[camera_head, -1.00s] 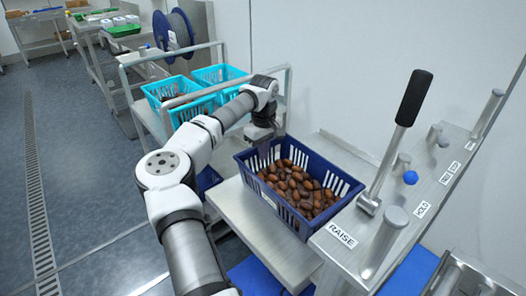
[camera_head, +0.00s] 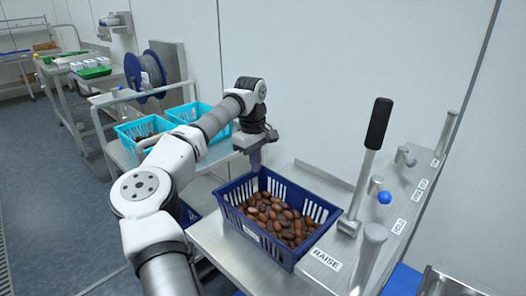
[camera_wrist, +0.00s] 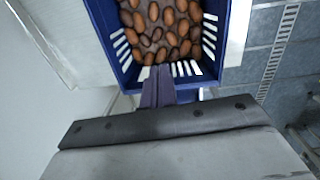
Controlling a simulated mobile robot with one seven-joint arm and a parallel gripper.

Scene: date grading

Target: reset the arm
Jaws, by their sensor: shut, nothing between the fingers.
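My arm reaches out from the lower left in the head view. My gripper (camera_head: 256,165) points down above the far left rim of a dark blue crate (camera_head: 285,262). In the wrist view the fingers of my gripper (camera_wrist: 158,72) are together with nothing between them, in front of the crate (camera_wrist: 120,62) wall. The crate holds many brown dates (camera_head: 278,215) and stands on a metal shelf. I cannot tell whether the fingertips touch the crate.
A lever with a black grip (camera_head: 377,124) stands on a metal panel at the right, near a RAISE label (camera_head: 326,259) and a blue knob (camera_head: 384,197). Cyan baskets (camera_head: 146,127) sit on a cart behind my arm. A cable reel (camera_head: 146,75) is farther back.

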